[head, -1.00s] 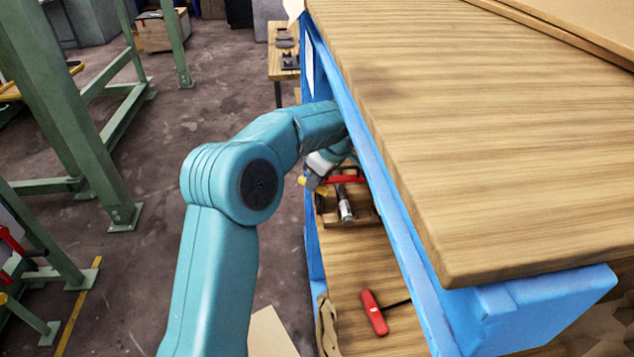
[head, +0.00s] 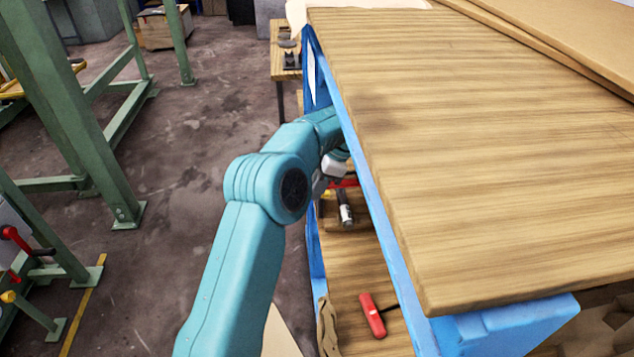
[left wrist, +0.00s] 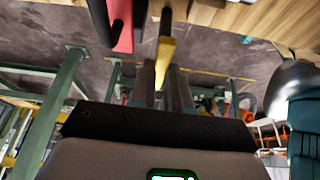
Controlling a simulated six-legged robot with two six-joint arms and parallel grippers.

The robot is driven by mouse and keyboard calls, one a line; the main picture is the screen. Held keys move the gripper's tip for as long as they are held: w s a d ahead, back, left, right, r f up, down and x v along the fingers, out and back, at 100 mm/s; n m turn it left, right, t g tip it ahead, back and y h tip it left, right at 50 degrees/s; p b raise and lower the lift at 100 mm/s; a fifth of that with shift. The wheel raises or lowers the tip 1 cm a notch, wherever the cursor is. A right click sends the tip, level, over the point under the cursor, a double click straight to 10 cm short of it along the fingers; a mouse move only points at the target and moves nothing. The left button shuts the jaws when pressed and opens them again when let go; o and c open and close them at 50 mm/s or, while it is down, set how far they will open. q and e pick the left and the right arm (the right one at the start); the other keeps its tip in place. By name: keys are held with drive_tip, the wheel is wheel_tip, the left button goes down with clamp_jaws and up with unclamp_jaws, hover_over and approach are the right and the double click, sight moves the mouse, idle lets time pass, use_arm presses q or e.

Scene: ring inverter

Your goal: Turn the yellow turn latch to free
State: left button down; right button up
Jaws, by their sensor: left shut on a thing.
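The yellow turn latch (left wrist: 165,52) shows in the left wrist view as a narrow yellow piece between my gripper fingers. My left gripper (left wrist: 163,84) is shut on it, with dark fingers on both sides. Beside it, to the left, is a red part (left wrist: 122,25) with black edges. In the head view my left gripper (head: 320,186) reaches under the bench top, largely hidden behind my arm. A small yellow bit (head: 326,195) shows beside it there, and a red bar (head: 345,183) lies just to its right. The latch's exact angle cannot be told. My right gripper is not in view.
The wooden bench top (head: 480,150) with its blue frame (head: 385,235) overhangs the lower shelf. A metal cylinder (head: 346,212) sits near the red bar. A red-handled tool (head: 372,316) lies nearer on the shelf. Green steel frames (head: 75,110) stand at left, with open floor between.

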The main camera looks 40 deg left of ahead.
use_arm(q)
drive_tip(key=shift+r, duration=0.1)
idle(0.3)
drive_tip(key=c, duration=1.1)
unclamp_jaws()
